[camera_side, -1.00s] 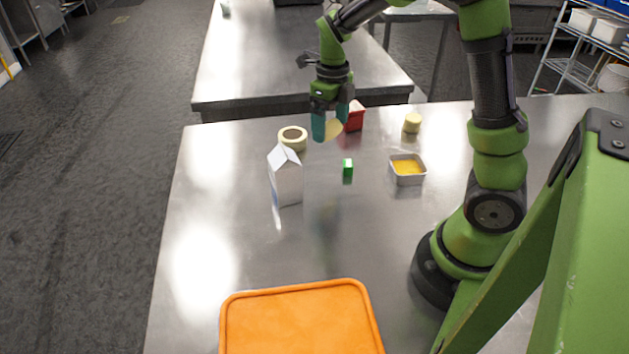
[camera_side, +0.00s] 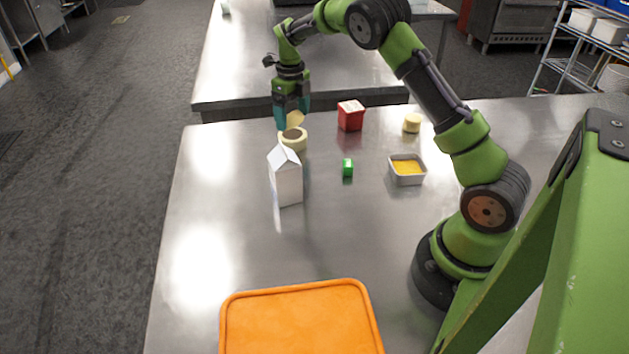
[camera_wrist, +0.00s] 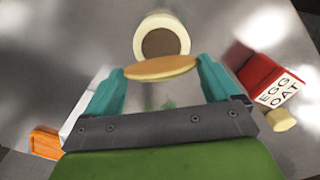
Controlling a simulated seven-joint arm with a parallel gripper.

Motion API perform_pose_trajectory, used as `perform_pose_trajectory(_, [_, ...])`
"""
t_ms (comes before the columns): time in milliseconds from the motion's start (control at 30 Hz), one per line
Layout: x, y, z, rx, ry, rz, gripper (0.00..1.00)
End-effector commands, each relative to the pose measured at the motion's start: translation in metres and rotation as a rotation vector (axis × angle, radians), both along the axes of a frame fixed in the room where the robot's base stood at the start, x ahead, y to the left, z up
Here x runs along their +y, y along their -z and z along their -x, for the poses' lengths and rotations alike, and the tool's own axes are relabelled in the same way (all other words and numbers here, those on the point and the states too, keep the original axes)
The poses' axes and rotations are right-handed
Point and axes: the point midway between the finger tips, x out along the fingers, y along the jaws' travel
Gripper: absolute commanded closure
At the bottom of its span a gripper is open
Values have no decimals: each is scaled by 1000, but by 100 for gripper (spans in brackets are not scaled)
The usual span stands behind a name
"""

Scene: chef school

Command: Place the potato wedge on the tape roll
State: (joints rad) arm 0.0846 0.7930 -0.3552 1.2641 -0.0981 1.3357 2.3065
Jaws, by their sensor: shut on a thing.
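The potato wedge (camera_side: 295,119) is a flat, pale yellow-brown piece held between the teal fingertips of my gripper (camera_side: 292,117). In the wrist view the wedge (camera_wrist: 161,68) spans the gap between the two fingers. The tape roll (camera_side: 293,139) is a pale yellow ring lying flat on the steel table, with a dark centre. The held wedge is just above and behind the roll in the side view. In the wrist view the tape roll (camera_wrist: 162,38) lies beyond the wedge, which covers its near edge. I cannot tell whether they touch.
A white carton (camera_side: 286,178) stands close in front of the roll. A red box (camera_side: 351,116) is to its right. An orange tray (camera_side: 300,289) lies in front.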

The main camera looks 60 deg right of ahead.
Motion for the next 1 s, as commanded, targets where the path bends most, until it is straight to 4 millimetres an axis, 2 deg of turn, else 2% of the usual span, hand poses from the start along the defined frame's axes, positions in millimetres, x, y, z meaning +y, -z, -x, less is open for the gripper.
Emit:
perform_pose_trajectory(167, [-3, 2, -10, -1, 1, -1, 40])
perform_pose_trajectory(433, [-4, 34, -10, 1, 0, 0, 40])
perform_pose_trajectory(833, [-3, 39, -10, 0, 0, -1, 40])
perform_pose_trajectory(867, [-3, 40, -11, -1, 0, -1, 9])
perform_pose_trajectory(933, [-3, 39, -11, -1, 0, -1, 0])
perform_pose_trajectory(1000, [-3, 39, -11, -1, 0, -1, 0])
